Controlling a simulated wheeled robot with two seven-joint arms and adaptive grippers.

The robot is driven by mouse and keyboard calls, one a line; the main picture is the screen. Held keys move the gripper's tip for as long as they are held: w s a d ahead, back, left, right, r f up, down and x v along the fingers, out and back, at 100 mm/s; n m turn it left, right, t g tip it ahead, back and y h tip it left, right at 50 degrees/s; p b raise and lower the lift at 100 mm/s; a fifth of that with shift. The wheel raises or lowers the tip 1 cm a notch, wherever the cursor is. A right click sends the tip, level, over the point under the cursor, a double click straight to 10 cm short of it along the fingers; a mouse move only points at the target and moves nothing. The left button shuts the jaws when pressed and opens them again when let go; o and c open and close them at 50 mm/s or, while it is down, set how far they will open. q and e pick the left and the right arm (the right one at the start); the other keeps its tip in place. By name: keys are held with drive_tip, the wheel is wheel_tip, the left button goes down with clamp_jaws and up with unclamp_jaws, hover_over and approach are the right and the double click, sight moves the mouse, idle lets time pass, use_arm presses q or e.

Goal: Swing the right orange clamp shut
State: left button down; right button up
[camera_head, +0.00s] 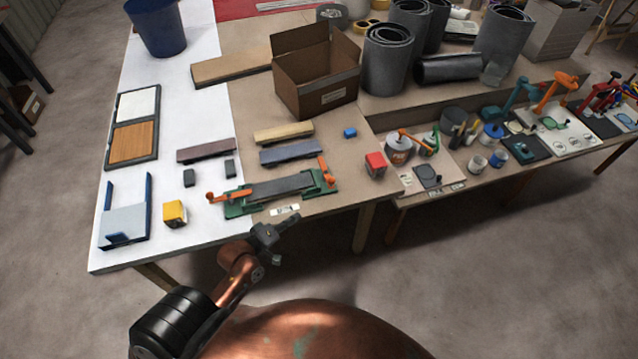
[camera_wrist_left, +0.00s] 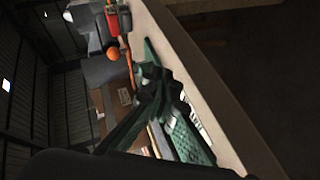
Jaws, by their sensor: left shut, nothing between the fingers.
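A green fixture (camera_head: 240,208) sits near the front edge of the table with a long dark grey bar (camera_head: 280,189) lying across it. The right orange clamp (camera_head: 325,170) stands at the fixture's right end, its arm raised. Its round orange knob (camera_wrist_left: 113,54) appears in the left wrist view. The left orange clamp (camera_head: 229,197) is at the fixture's left end, with its arm lying low and pointing left. My left gripper (camera_head: 286,226) is shut and empty, in front of the fixture and below the table edge in the picture, apart from the right clamp. My right gripper is not in view.
A red block (camera_head: 375,164) stands right of the fixture and a yellow block (camera_head: 174,213) left of it. Bars lie behind the fixture, with an open cardboard box (camera_head: 315,75) farther back. Floor is clear in front of the table.

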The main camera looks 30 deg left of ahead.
use_arm(q)
drive_tip(key=w+a+r+n+t, duration=0.2)
drive_tip(key=a+r+n, duration=0.1)
drive_tip(key=r, duration=0.3)
drive_tip(key=shift+w+n+t, duration=0.2)
drive_tip(key=shift+n+t, duration=0.1)
drive_tip(key=shift+t, duration=0.1)
drive_tip(key=shift+w+r, duration=0.1)
drive_tip(key=w, duration=0.3)
drive_tip(key=w+f, duration=0.1)
drive_tip(key=w, duration=0.2)
drive_tip(key=w+d, duration=0.1)
drive_tip(key=w, duration=0.3)
drive_tip(key=shift+d+f, duration=0.1)
drive_tip(key=shift+f, duration=0.1)
drive_tip(key=shift+w+d+f, duration=0.15)
drive_tip(key=shift+w+d, duration=0.2)
drive_tip(key=shift+d, duration=0.15)
drive_tip(key=shift+w+d+f, duration=0.15)
drive_tip(key=shift+w+d, duration=0.15)
drive_tip(key=shift+d, duration=0.15)
drive_tip(key=shift+w+d+f, duration=0.1)
drive_tip(key=shift+w+d, duration=0.3)
drive_tip(key=shift+d, duration=0.1)
